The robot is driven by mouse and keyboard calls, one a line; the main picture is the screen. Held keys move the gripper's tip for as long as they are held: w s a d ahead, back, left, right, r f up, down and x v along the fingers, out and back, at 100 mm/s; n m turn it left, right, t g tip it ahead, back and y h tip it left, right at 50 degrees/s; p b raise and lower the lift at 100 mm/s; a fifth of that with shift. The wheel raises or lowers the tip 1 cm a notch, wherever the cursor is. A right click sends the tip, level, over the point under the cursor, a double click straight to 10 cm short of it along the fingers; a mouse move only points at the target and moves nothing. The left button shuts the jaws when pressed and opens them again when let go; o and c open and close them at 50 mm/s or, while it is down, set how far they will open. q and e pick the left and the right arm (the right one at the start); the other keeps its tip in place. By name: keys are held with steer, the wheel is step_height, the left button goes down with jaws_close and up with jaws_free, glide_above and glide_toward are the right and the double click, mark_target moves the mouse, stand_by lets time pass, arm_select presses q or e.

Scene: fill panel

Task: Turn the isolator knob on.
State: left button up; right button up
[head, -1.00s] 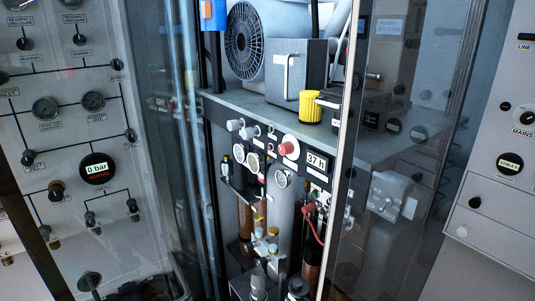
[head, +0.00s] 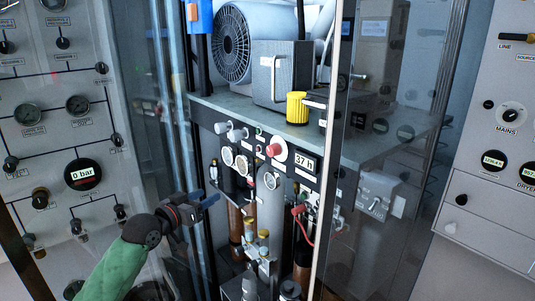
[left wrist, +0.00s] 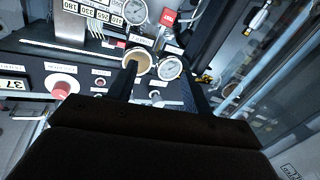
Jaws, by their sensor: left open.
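No readable label in view marks the isolator knob. Two grey knobs (head: 234,135) stick out at the left of the black compressor panel, with a red mushroom-shaped knob (head: 273,150) to their right. My left gripper (head: 205,203) is open and empty, low and left of that panel in the head view. In the left wrist view the panel appears upside down; a small grey knob (left wrist: 155,97) shows between the open fingers, apart from them, and the red knob (left wrist: 62,88) lies to the left. A round black MAINS knob (head: 510,115) is on the right wall panel. My right gripper is not in view.
A glass door (head: 385,170) with a pale frame edge stands right of the compressor panel. Pipes (head: 175,110) run upright left of it. Round gauges (head: 241,164) sit below the grey knobs. The left wall panel (head: 40,140) carries valves and a 0 bar display.

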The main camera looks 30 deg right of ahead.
arm_select(q)
steer(key=s+d+r+m+g+h, duration=0.2)
steer(key=s+d+r+m+g, duration=0.15)
steer(key=s+r, duration=0.45)
steer(key=m+g, duration=0.2)
glide_toward(269, 152)
steer(key=d, duration=0.3)
steer(key=d+p, duration=0.1)
steer(key=d, duration=0.1)
steer(key=d+p, duration=0.2)
steer(key=d, duration=0.1)
steer(key=shift+w+d+r, duration=0.1)
steer(key=shift+w+r, duration=0.1)
steer(key=shift+d+f, duration=0.1)
steer(key=shift+d, duration=0.5)
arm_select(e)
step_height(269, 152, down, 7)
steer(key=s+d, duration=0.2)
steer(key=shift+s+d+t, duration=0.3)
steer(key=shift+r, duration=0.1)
arm_select(q)
steer(key=c, duration=1)
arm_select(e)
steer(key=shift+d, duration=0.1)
arm_select(q)
steer(key=shift+f, duration=0.1)
